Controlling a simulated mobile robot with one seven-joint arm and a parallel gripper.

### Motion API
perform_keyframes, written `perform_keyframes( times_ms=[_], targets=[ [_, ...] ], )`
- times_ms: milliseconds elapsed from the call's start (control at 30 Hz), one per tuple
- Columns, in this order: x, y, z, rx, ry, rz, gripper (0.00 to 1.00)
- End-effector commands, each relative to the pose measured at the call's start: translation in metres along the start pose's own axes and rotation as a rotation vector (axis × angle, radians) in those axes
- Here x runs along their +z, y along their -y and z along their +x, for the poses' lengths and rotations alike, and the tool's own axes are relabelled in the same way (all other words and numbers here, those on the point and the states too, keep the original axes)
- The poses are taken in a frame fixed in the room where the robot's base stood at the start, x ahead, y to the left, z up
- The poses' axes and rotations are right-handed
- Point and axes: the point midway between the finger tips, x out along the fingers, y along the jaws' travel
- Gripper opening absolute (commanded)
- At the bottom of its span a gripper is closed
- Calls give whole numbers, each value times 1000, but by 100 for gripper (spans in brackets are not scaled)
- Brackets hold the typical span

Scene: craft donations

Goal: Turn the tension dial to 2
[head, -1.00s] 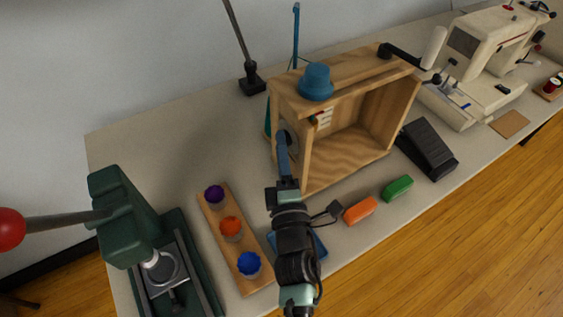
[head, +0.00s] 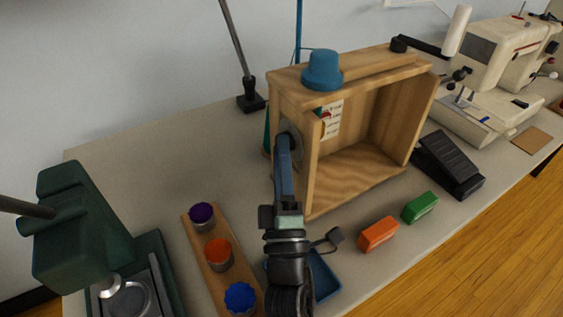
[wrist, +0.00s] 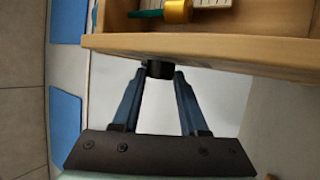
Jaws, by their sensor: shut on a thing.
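A small dark knob (wrist: 158,69) sticks out from the side of a wooden box (wrist: 200,45); I take it to be the tension dial. In the head view, a round grey plate (head: 294,139) shows on the left side of the box (head: 310,160), partly hidden by my gripper. My gripper (head: 284,142) reaches to this plate. In the wrist view, the blue fingers of my gripper (wrist: 158,76) are shut on the knob, one on each side. I cannot read any numbers or a pointer on it.
A blue knob-like piece (head: 322,70) sits on the box. A rack of paint pots (head: 213,262) and a green press (head: 75,225) stand left. Orange (head: 378,234) and green (head: 420,207) blocks, a black pedal (head: 450,165) and a sewing machine (head: 490,75) are right.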

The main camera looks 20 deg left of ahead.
Motion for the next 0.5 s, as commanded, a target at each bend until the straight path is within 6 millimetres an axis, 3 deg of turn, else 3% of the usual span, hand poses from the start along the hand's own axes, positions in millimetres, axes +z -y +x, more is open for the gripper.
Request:
perform_keyframes(
  times_ms=[367, 400, 500],
  targets=[
    [0, -1, 1, 5, 0, 0, 0],
    [0, -1, 1, 5, 0, 0, 46],
    [0, -1, 0, 4, 0, 0, 64]
  ],
)
